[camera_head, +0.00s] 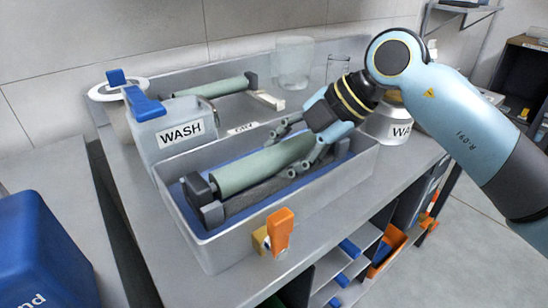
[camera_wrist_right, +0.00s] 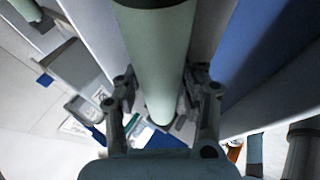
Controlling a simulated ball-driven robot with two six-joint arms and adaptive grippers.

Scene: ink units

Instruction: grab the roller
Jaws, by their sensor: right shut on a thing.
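A pale green roller (camera_head: 245,168) with dark end blocks lies lengthwise in a grey, blue-lined tray (camera_head: 240,232) at the front of the bench. My right gripper (camera_head: 288,150) reaches down from the right and is shut on the roller near its right end, one finger on each side. In the right wrist view the green roller (camera_wrist_right: 160,45) runs between the two fingers (camera_wrist_right: 163,88). The roller's right end is partly hidden by my gripper. My left gripper is not in view.
A second green roller (camera_head: 221,87) lies in the back tray. A WASH container (camera_head: 175,138) with a blue handle stands left of the front tray; another (camera_head: 388,125) stands behind my right arm. An orange tap-like part (camera_head: 280,232) sticks out at the tray's front. A blue bin (camera_head: 40,255) is front left.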

